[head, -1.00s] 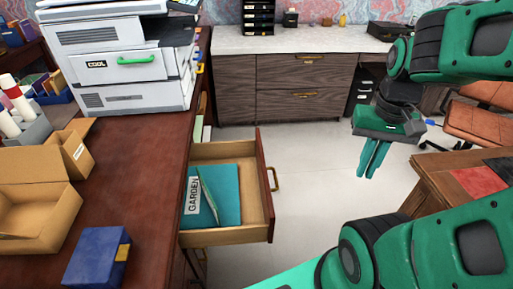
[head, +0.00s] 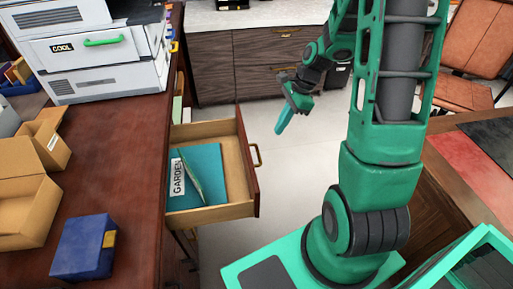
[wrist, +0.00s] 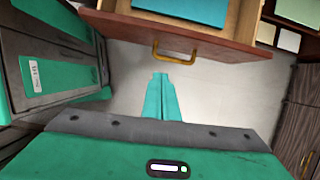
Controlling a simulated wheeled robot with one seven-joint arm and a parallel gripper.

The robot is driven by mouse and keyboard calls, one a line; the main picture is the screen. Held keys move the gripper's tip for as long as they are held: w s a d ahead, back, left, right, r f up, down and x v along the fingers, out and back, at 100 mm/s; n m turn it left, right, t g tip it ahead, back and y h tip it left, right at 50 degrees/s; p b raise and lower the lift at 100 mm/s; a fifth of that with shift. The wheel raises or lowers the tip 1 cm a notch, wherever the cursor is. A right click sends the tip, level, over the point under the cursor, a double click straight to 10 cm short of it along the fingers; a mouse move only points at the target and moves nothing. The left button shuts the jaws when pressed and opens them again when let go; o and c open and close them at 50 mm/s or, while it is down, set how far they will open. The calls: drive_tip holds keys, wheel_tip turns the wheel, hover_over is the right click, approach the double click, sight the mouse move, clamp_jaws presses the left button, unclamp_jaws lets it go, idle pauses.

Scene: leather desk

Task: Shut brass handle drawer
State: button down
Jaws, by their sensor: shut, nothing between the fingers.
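The drawer (head: 246,170) stands open from the side of the reddish desk. Its brass handle (head: 256,160) is on the front face. A teal "GARDEN" book (head: 208,170) with a pen on it lies inside. My gripper (head: 281,128) is shut and empty, to the right of the drawer front and a little farther back, over the floor. In the wrist view my gripper (wrist: 160,78) points toward the drawer front (wrist: 185,32), its tips just short of the brass handle (wrist: 174,54) in the picture. I see no contact.
The desk (head: 110,150) carries a printer (head: 85,50), an open cardboard box (head: 30,180) and a blue box (head: 84,246). A wooden cabinet (head: 265,62) stands behind. Another desk (head: 470,170) is at right. Pale floor (head: 290,165) beside the drawer is clear.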

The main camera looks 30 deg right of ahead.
hover_over(259, 159)
drive_tip(key=shift+m, duration=0.3)
wheel_tip(259, 159, down, 10)
drive_tip(key=shift+f, duration=0.1)
drive_tip(key=shift+w+a, duration=0.1)
drive_tip(key=shift+a, duration=0.4)
